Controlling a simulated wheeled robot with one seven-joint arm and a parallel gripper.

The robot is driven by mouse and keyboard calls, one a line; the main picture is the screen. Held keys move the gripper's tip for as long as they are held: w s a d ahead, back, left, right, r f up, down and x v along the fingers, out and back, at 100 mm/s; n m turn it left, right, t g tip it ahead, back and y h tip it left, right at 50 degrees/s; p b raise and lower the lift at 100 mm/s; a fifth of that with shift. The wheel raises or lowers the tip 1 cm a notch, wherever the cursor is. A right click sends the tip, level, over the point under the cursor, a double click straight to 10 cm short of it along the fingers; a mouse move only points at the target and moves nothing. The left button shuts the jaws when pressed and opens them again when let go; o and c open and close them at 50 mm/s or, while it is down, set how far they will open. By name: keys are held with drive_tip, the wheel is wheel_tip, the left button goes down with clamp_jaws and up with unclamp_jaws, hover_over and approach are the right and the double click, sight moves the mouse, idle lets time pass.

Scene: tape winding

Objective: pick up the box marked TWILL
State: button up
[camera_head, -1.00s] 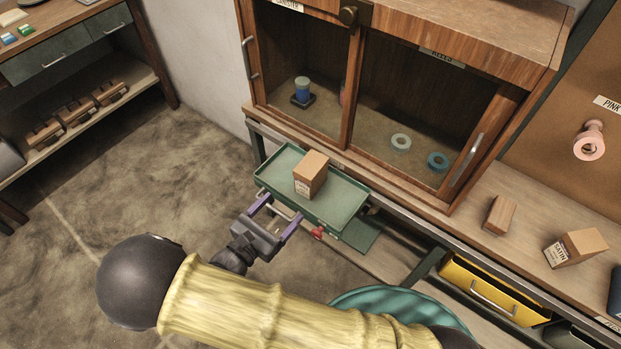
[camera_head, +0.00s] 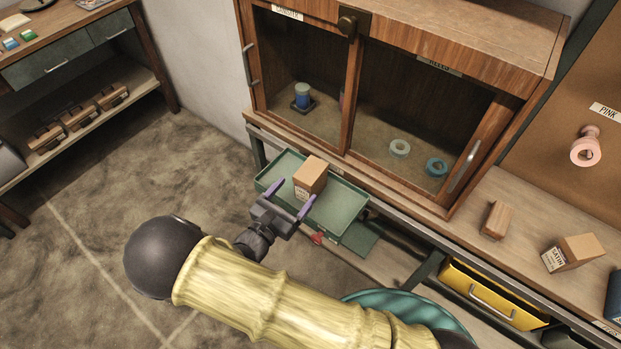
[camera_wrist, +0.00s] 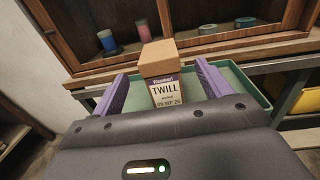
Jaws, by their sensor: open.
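The box marked TWILL (camera_head: 311,176) is a small brown carton with a white label. It stands upright in the green drawer tray (camera_head: 343,207), below the cabinet. In the wrist view the box (camera_wrist: 160,62) shows its label facing me, reading TWILL, between the two purple fingers. My gripper (camera_head: 291,193) is open, its fingers reaching over the tray's front edge. In the wrist view my gripper (camera_wrist: 160,85) has a finger on either side of the box, with a gap on each side. Whether the fingertips reach past the box's front face is hard to tell.
A cabinet (camera_head: 355,120) with tape rolls and a spool stands behind the tray. A yellow drawer (camera_head: 490,293) and a teal round object (camera_head: 400,310) are below. Floor at left is clear.

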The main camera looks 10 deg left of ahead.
sight(312, 169)
drive_tip(key=shift+x, duration=1.9)
drive_tip(key=shift+p+x, duration=0.85)
drive_tip(key=shift+x, duration=1.8)
drive_tip(key=shift+a+r, duration=0.1)
drive_tip(key=c, duration=1.1)
drive_tip(key=shift+r, duration=0.15)
drive_tip(key=shift+c, duration=0.2)
wheel_tip(312, 169, up, 10)
drive_tip(key=shift+f, duration=0.1)
